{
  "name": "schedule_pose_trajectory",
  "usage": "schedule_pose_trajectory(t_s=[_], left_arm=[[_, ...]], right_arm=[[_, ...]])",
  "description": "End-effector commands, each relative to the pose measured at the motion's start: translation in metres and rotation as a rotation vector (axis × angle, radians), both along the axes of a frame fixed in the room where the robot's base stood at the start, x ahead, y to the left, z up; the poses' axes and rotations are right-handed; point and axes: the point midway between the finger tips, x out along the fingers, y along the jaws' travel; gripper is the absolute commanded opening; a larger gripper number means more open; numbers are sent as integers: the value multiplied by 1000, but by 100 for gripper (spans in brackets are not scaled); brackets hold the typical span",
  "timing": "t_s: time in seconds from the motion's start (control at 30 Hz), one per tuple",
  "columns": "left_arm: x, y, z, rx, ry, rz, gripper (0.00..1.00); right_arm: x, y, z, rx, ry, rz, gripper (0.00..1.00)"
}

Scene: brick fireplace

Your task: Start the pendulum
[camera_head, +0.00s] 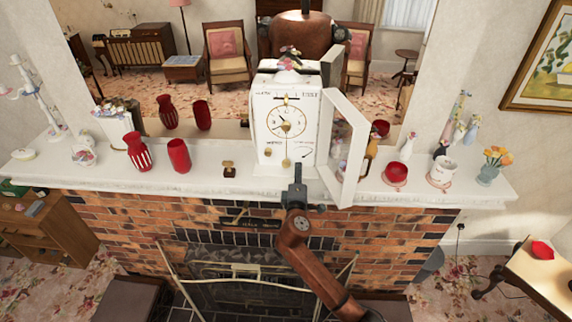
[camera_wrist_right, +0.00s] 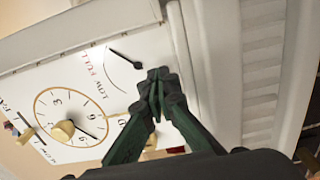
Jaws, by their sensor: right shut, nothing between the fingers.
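The white clock (camera_head: 265,105) stands on the mantel, with a round gold-ringed dial (camera_head: 286,122). Its framed door (camera_head: 357,160) is swung open to the right. A thin gold pendulum (camera_head: 286,150) hangs below the dial. My right gripper (camera_head: 298,168) is shut and empty, just in front of the clock's lower front, slightly right of the pendulum. In the right wrist view the closed fingertips (camera_wrist_right: 157,80) are over the white clock face (camera_wrist_right: 90,75), near a small gauge (camera_wrist_right: 122,60). A gold part (camera_wrist_right: 152,143) is partly hidden behind the fingers; contact cannot be told. My left gripper is not in view.
On the mantel (camera_head: 220,183), a small brown box (camera_head: 229,169) and red vases (camera_head: 179,156) stand left of the clock. A red pot (camera_head: 396,174) and a white cup (camera_head: 442,170) stand right of the open door. The mirror (camera_head: 230,85) is behind.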

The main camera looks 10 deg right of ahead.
Motion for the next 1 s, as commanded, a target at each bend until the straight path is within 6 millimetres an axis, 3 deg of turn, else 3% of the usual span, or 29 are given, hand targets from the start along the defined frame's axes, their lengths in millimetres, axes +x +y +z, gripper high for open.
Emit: schedule_pose_trajectory(t_s=[1.0], left_arm=[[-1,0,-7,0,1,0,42]], right_arm=[[6,22,0,0,0,1,0]])
